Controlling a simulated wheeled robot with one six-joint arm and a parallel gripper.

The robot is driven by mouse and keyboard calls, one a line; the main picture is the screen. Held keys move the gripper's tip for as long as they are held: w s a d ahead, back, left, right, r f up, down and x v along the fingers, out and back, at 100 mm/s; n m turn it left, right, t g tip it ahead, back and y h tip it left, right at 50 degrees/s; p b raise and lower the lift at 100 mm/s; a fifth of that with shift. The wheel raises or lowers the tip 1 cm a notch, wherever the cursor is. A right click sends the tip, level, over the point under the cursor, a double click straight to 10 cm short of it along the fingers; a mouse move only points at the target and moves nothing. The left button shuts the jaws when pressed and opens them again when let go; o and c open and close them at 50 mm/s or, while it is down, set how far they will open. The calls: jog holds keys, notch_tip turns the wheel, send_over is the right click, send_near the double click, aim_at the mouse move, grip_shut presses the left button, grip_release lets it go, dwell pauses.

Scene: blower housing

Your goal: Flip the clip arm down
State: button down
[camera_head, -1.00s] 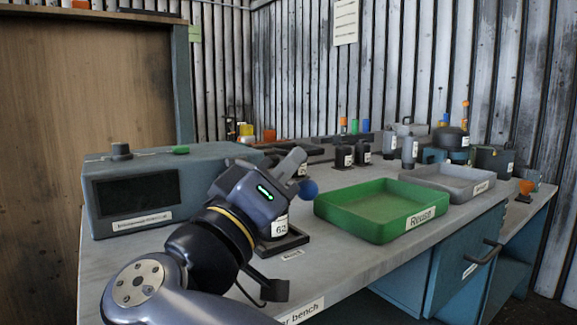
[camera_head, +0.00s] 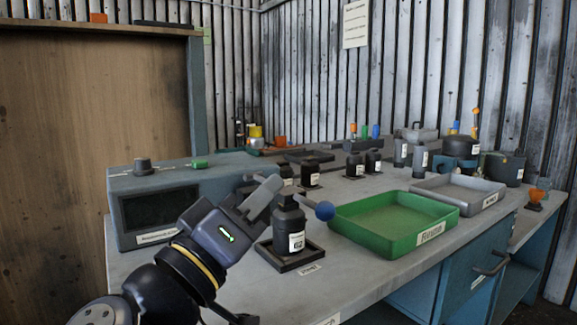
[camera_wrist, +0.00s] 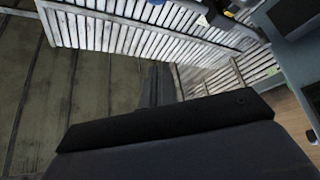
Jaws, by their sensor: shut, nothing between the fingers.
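A dark bottle-shaped unit (camera_head: 289,222) with a label reading 62 stands upright on a square black base (camera_head: 290,256) on the bench. A lever with a blue ball knob (camera_head: 325,210) sticks out to its right near the top; I take this for the clip arm. The lever looks roughly level or slightly down to the right, and its root is partly hidden. My gripper (camera_head: 268,188) is shut and empty, just left of the unit's top. I cannot tell whether it touches.
A green tray (camera_head: 430,236) lies right of the unit, with a grey tray (camera_head: 486,203) beyond it. A blue-grey box with a dark screen (camera_head: 160,209) stands left, behind my arm. Several dark bottles (camera_head: 355,165) stand behind. The bench front (camera_head: 375,280) is clear.

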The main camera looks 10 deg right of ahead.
jog(key=v, duration=0.3)
jog(key=shift+w+a+f, duration=0.2)
jog(key=shift+w+a, duration=0.05)
jog(key=shift+d, duration=0.1)
jog(key=w+d+r+b, duration=0.1)
jog(key=w+d+b, duration=0.2)
jog(key=d, duration=0.5)
jog(key=shift+w+d+r+b, duration=0.15)
jog(key=shift+w+r+b, duration=0.15)
jog(key=shift+w, duration=0.1)
dwell(0.3)
